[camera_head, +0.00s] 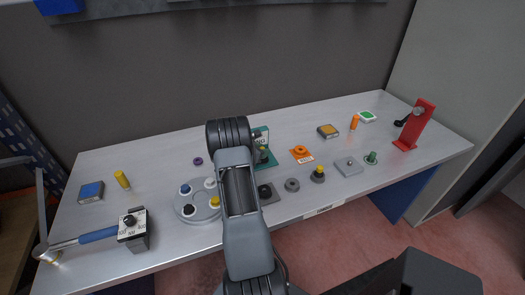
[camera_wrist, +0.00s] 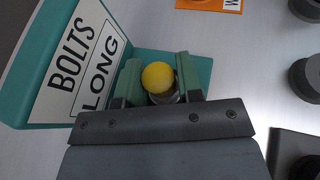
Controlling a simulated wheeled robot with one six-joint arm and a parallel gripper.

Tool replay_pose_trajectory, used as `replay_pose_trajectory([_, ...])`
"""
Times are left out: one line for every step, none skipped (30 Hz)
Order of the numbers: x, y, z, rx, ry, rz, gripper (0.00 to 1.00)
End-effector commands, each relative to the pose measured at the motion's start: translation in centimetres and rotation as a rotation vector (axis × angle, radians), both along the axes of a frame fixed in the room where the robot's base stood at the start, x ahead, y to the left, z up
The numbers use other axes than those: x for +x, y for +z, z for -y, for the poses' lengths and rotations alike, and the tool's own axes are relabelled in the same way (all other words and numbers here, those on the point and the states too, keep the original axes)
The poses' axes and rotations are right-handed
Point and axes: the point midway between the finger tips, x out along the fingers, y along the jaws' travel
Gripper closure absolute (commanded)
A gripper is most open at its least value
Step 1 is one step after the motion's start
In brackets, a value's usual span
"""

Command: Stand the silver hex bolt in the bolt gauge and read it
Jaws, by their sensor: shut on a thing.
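The teal bolt gauge (camera_wrist: 202,66) fills the upper left of the wrist view, with a white plate reading "BOLTS LONG". It also shows in the head view (camera_head: 267,163), partly behind my arm. My gripper (camera_wrist: 158,96) is shut at the gauge, around a piece with a round yellow top (camera_wrist: 158,76). A little silvery-grey surface shows just under that top.
A round grey tray (camera_head: 187,211) with several coloured-topped pieces lies left of my arm. An orange holder (camera_head: 301,154), a grey ring (camera_head: 292,185) and a yellow-topped black piece (camera_head: 318,174) lie to the right. A red stand (camera_head: 414,126) is far right. The table's left-back area is mostly clear.

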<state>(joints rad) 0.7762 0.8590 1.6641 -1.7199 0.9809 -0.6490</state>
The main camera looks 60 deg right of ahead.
Motion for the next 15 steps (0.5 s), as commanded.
replay_pose_trajectory([-0.01, -0.19, 0.01, 0.000, 0.000, 0.000, 0.66])
replay_pose_trajectory([-0.01, -0.09, 0.00, 0.000, 0.000, 0.000, 0.63])
replay_pose_trajectory([-0.01, -0.08, 0.00, 0.000, 0.000, 0.000, 0.59])
replay_pose_trajectory([-0.02, -0.08, 0.00, 0.000, 0.000, 0.000, 0.56])
replay_pose_trajectory([-0.02, -0.07, 0.00, 0.000, 0.000, 0.000, 0.53])
replay_pose_trajectory([-0.01, -0.07, 0.00, 0.000, 0.000, 0.000, 0.49])
replay_pose_trajectory([-0.01, -0.07, 0.00, 0.000, 0.000, 0.000, 0.46])
replay_pose_trajectory([-0.01, -0.06, -0.01, 0.000, 0.000, 0.000, 0.44])
replay_pose_trajectory([-0.01, -0.06, -0.01, 0.000, 0.000, 0.000, 0.41])
replay_pose_trajectory([0.01, -0.07, -0.02, 0.000, 0.000, 0.000, 0.41])
replay_pose_trajectory([0.01, -0.07, -0.02, 0.000, 0.000, 0.000, 0.41])
replay_pose_trajectory([0.01, -0.06, -0.01, 0.000, 0.000, 0.000, 0.41])
replay_pose_trajectory([0.01, -0.07, -0.02, 0.000, 0.000, 0.000, 0.41])
replay_pose_trajectory([0.02, -0.06, -0.02, 0.000, 0.000, 0.000, 0.41])
replay_pose_trajectory([0.02, -0.03, -0.02, 0.000, 0.000, -0.001, 0.41])
